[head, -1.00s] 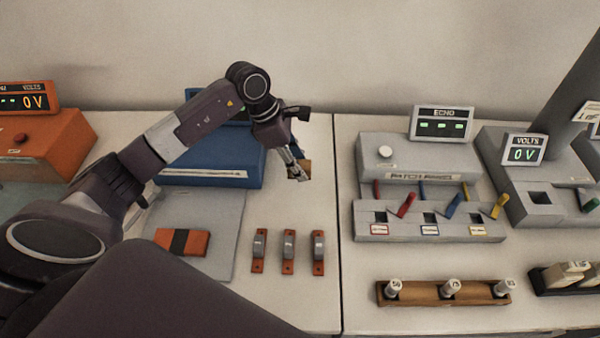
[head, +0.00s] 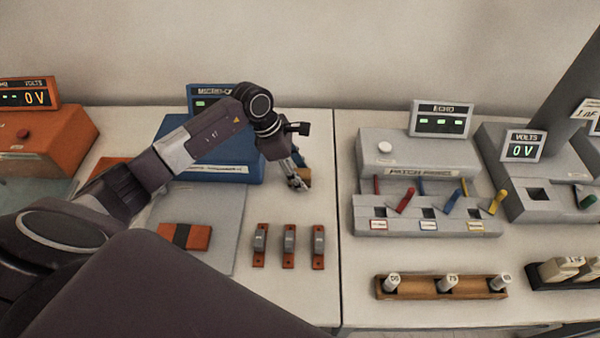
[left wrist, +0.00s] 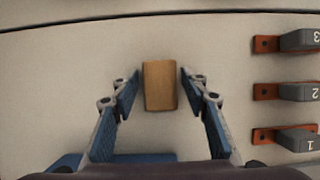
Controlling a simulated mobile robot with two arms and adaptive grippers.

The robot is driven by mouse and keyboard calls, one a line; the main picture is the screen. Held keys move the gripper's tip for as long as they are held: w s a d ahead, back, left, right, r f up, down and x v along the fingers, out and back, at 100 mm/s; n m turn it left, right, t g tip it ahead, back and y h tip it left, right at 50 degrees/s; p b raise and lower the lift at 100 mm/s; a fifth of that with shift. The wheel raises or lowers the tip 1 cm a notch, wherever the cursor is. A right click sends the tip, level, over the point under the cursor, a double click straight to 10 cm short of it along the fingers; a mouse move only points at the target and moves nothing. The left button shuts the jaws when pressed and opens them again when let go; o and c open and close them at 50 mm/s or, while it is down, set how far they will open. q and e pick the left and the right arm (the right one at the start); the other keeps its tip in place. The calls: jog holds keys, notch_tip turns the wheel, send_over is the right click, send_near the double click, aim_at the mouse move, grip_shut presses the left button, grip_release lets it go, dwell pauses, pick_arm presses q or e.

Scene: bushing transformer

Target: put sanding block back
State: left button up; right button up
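A small tan block (left wrist: 159,85), which looks like the sanding block, lies on the pale bench top. In the head view the block (head: 306,173) is partly hidden behind my left gripper (head: 299,185), to the right of the blue unit. In the left wrist view my left gripper (left wrist: 159,84) is open. Its two blue-padded fingers stand on either side of the block, with a visible gap at each side. How high the fingertips are above the bench is hard to tell. My right gripper is not in view.
Several clamps on orange bases (head: 289,247) stand in front of the gripper. An orange block with a black band (head: 186,236) lies on a grey mat (head: 230,215). The blue unit (head: 235,170) is left, the patch panel (head: 415,160) right. A wooden rack (head: 440,287) is at front right.

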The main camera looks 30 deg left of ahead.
pick_arm(q)
jog(key=shift+r, duration=0.15)
jog(key=shift+a+r, duration=0.1)
jog(key=shift+r, duration=0.1)
jog(key=b+v, duration=0.3)
jog(key=v, duration=0.8)
jog(key=shift+r, duration=0.35)
jog(key=shift+s+f, duration=0.1)
